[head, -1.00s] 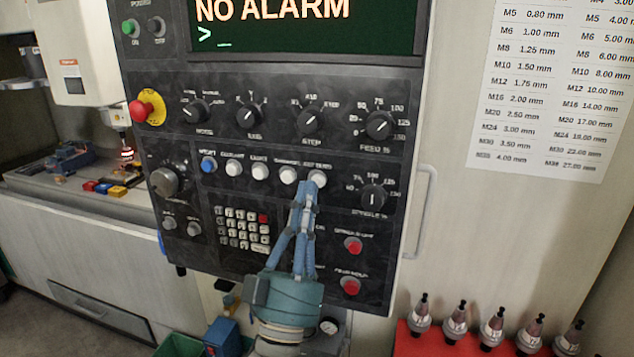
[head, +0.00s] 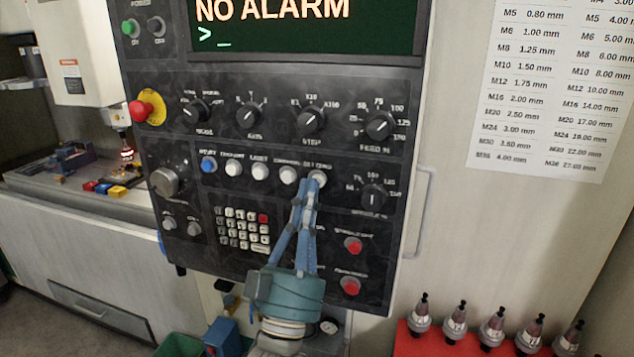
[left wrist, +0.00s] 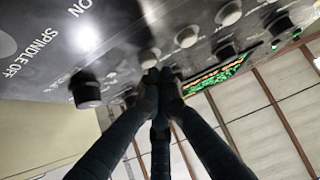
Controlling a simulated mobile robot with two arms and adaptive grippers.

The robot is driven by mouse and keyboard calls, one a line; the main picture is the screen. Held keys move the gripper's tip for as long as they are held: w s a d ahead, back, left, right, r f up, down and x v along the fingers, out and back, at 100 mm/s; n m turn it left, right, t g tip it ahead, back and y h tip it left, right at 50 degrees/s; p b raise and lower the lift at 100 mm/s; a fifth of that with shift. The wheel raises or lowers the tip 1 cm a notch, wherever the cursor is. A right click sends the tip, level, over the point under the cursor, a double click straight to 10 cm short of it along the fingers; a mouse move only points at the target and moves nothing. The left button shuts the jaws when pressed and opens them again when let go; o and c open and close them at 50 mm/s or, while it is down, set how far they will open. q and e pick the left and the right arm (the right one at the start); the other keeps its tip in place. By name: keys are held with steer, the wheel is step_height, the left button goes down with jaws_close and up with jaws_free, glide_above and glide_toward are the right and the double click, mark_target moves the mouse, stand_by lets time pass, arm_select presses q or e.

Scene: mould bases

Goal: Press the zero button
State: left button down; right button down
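The zero button (head: 317,177) is the white round button at the right end of a row on the black control panel (head: 290,225). Its label is blurred but seems to read SET ZERO. My left gripper (head: 310,184) is shut and empty, with its fingertips together just below and partly over this button. In the left wrist view, the fingertips (left wrist: 160,75) are beside the end white button (left wrist: 148,58). I cannot tell whether they touch it. My right gripper is not in view.
White buttons (head: 288,175) and a blue button (head: 208,165) continue the row leftward. A spindle knob (head: 373,197) is to the right, a keypad (head: 242,229) at lower left, and red buttons (head: 353,245) at lower right. The emergency stop (head: 140,111) is at upper left.

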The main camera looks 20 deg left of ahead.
arm_select(q)
steer(key=shift+w, duration=0.4)
stand_by(0.8)
steer(key=shift+s, duration=0.8)
steer(key=shift+s, duration=0.1)
steer(key=shift+s+p, duration=0.35)
steer(key=shift+s, duration=2.05)
steer(key=shift+a, duration=0.1)
